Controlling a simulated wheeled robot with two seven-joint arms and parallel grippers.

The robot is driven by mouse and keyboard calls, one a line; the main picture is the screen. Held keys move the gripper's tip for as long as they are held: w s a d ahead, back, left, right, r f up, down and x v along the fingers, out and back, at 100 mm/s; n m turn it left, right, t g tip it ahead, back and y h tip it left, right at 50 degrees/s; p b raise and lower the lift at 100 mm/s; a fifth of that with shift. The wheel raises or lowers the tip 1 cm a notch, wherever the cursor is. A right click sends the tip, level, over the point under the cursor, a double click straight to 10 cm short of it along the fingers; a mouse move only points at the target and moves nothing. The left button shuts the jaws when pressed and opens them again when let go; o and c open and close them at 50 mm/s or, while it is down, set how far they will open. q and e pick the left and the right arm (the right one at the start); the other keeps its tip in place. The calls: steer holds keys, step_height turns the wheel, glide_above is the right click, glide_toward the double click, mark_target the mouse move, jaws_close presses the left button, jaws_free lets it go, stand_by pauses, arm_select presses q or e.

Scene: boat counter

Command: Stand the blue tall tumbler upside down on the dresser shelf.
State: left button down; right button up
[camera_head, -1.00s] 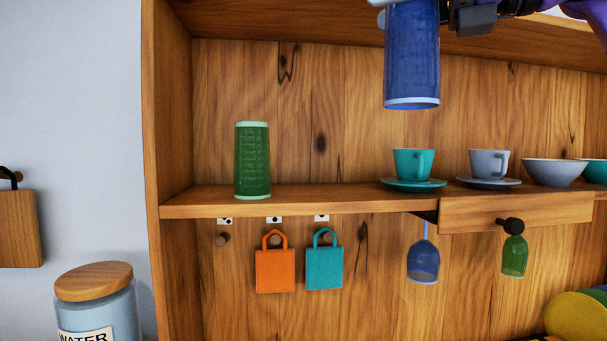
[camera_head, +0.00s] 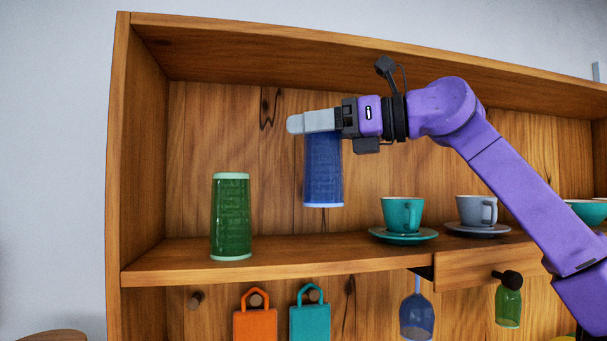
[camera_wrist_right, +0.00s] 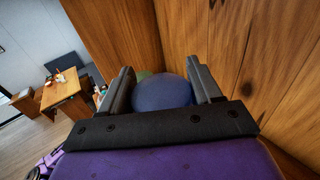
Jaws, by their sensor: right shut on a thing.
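The blue tall tumbler (camera_head: 323,172) hangs upright in line in the head view, with its pale rim at the bottom, so it is upside down. My right gripper (camera_head: 312,122) is shut on its upper end and holds it above the dresser shelf (camera_head: 285,262), apart from the board. In the right wrist view the tumbler's round blue end (camera_wrist_right: 162,92) shows between the two fingers. A green tall tumbler (camera_head: 231,217) stands on the shelf to the left, also narrow end up. My left gripper is not in view.
A teal cup (camera_head: 402,213) on a saucer and a grey cup (camera_head: 476,209) on a saucer stand to the right on the shelf. Shelf room is free between the green tumbler and the teal cup. The dresser's left side wall (camera_head: 140,150) bounds the shelf.

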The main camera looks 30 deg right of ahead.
mark_target(309, 148)
steer(key=w+f, duration=0.2)
steer(key=f, duration=0.3)
steer(key=w+f, duration=0.1)
steer(key=f, duration=0.1)
steer(key=shift+f, duration=0.1)
steer(key=shift+s, duration=0.1)
steer(key=shift+a+f, duration=0.1)
steer(key=shift+f, duration=0.1)
steer(key=o, duration=1.6)
steer(key=shift+o, duration=0.2)
